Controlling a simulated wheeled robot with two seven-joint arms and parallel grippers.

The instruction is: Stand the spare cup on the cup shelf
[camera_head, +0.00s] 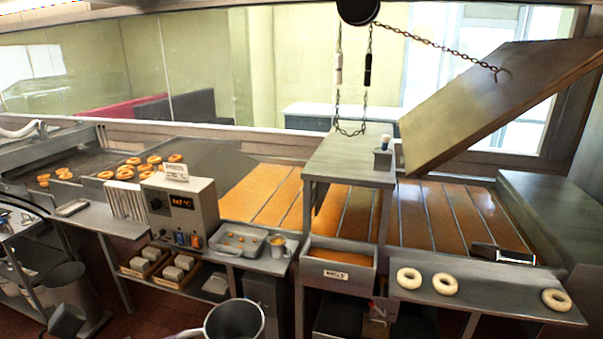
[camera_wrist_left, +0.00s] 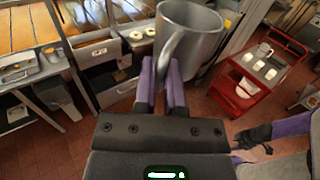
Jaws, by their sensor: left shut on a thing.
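My left gripper (camera_wrist_left: 160,82) has purple fingers and is shut on the handle of a grey metal cup (camera_wrist_left: 195,35) in the left wrist view. The cup is held in the air, its body right of the fingers. The cup (camera_head: 234,320) also shows at the bottom edge of the head view, its open mouth up and its lower part cut off. A dark and purple part at the right of the left wrist view looks like my right gripper (camera_wrist_left: 258,134); its jaws cannot be made out. I cannot identify the cup shelf with certainty in either view.
A red cart (camera_wrist_left: 238,106) with a white cup (camera_wrist_left: 264,50) and small pale items stands on the tiled floor. On the counter are a control box (camera_head: 180,212), a tray (camera_head: 238,240) and a small cup (camera_head: 277,246). Pale rings (camera_head: 445,284) lie on the right ledge.

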